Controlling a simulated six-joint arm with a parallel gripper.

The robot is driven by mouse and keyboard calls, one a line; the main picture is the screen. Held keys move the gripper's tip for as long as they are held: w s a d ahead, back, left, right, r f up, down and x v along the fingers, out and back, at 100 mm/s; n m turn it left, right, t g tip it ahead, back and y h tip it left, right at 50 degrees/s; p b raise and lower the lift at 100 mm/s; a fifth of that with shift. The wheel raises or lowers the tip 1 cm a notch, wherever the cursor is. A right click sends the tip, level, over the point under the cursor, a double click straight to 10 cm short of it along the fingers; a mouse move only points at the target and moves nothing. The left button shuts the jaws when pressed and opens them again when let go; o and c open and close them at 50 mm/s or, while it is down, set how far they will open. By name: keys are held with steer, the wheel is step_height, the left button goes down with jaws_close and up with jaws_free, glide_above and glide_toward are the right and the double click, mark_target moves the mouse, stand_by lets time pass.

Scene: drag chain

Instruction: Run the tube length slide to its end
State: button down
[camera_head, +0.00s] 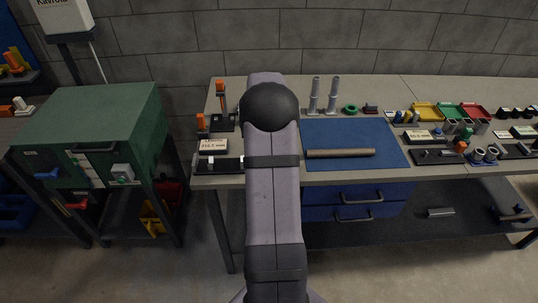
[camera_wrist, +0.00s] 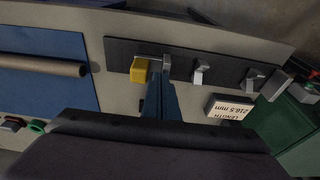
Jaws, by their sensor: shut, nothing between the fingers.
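A dark rail (camera_wrist: 222,70) carries a small yellow block (camera_wrist: 139,69) near its left end in the wrist view, with grey upright pieces (camera_wrist: 201,72) along it. My gripper (camera_wrist: 160,82) is shut and empty, its fingertips at the rail just right of the yellow block. I cannot tell whether they touch it. A length display (camera_wrist: 229,108) beside the rail seems to read 218.5 mm. In the head view the display (camera_head: 213,145) stands at the bench's left part; my arm hides the gripper and yellow block there.
A brown tube (camera_head: 340,153) lies on a blue mat (camera_head: 352,130), right of my arm. A green cabinet (camera_head: 90,118) stands left of the bench. Grey posts (camera_head: 332,95), a green ring (camera_head: 350,109) and coloured trays (camera_head: 450,111) sit behind and to the right.

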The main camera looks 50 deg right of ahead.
steer(key=shift+s+a+f, duration=0.15)
steer(key=shift+s+f, duration=0.2)
steer(key=shift+f, duration=0.25)
steer(key=shift+s+d+p, duration=0.3)
steer(key=shift+s+d, duration=1.75)
steer(key=shift+s, duration=0.05)
stand_by(0.5)
steer(key=shift+w, duration=0.2)
steer(key=shift+w+a, duration=0.35)
steer(key=shift+a, duration=0.15)
steer(key=shift+r, duration=0.1)
steer(key=shift+w+d+r+p, duration=0.15)
steer(key=shift+w+r+p, duration=0.05)
steer(key=shift+r+p, duration=0.6)
steer(key=shift+w+d+r+p, duration=0.1)
steer(key=shift+r+p, duration=2.35)
steer(key=shift+r, duration=0.85)
